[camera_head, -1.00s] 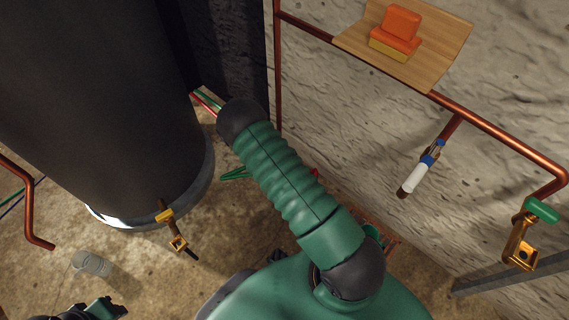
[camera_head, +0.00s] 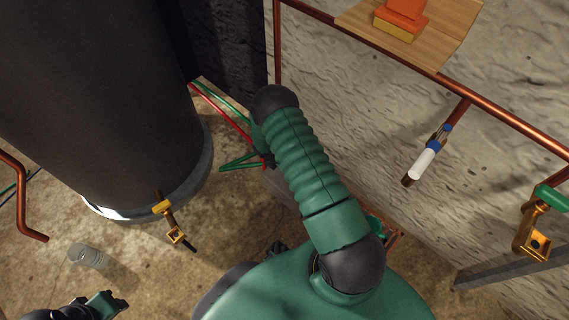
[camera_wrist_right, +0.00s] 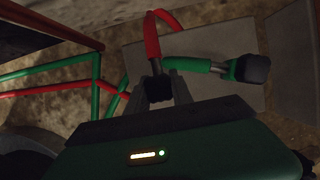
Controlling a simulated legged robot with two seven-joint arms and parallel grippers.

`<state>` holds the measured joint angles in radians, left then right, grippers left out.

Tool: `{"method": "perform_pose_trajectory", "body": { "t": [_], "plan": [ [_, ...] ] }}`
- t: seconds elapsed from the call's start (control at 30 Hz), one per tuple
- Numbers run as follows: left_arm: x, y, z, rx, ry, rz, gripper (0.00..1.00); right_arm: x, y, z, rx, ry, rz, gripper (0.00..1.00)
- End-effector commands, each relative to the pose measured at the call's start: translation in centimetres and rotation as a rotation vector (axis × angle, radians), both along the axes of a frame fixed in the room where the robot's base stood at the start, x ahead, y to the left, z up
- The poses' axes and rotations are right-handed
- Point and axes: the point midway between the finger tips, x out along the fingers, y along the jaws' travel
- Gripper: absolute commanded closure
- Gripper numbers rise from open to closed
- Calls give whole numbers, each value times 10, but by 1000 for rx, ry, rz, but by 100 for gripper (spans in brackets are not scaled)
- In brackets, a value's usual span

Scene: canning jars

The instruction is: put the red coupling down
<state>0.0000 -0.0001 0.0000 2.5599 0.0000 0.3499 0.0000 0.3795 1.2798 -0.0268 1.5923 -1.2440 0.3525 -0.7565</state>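The red coupling (camera_wrist_right: 157,88) is the dark end piece of a red hose (camera_wrist_right: 151,36) that loops above it in the right wrist view. It sits between the fingers of my right gripper (camera_wrist_right: 158,91), which looks shut on it. The coupling is in front of a pale slab (camera_wrist_right: 205,92). In the head view the red hose (camera_head: 225,115) runs down behind my right arm, and that arm hides most of the right gripper and the coupling. My left gripper (camera_head: 112,304) is at the lower left edge, away from the coupling; its finger gap is unclear.
A green hose with a black end (camera_wrist_right: 252,68) lies just right of my right gripper. A big dark tank (camera_head: 95,90) stands left, a brass valve (camera_head: 170,220) at its foot. A clear jar (camera_head: 88,256) stands on the floor. Copper pipe (camera_head: 500,115) crosses the right wall.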

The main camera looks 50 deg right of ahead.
Motion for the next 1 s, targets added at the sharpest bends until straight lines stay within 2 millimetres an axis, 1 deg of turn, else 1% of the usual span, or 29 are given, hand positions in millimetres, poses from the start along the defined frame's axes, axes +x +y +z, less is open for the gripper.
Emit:
{"method": "perform_pose_trajectory", "body": {
  "t": [0.03, 0.13, 0.17, 0.47, 0.57, 0.67, 0.8, 0.9, 1.0],
  "plan": [
    [0, 0, 0, 0, 0, 0, 64, 0, 0, 0, 0, 0, 0, 67],
    [0, 0, 0, 0, 0, 0, 64, 0, 0, 0, 0, -1, 0, 54],
    [0, 0, 0, 0, 0, 0, 64, 0, 0, 0, 0, -1, 0, 51],
    [0, 0, 2, 0, 0, 0, 64, 0, 0, 3, 0, -1, 0, 51],
    [0, 0, 11, 0, 0, 0, 64, 1, 2, 17, -1, -2, 2, 51],
    [0, 0, 28, 0, 0, 0, 64, 1, 11, 41, -1, -2, 4, 51],
    [0, 0, 52, 0, 0, 0, 64, 1, 25, 78, 0, -2, 4, 51],
    [0, 0, 64, 0, 0, 0, 64, 1, 34, 99, -1, -1, 3, 51],
    [0, 0, 71, 0, 0, 0, 64, 1, 41, 112, -1, -1, 2, 51]
  ]
}}
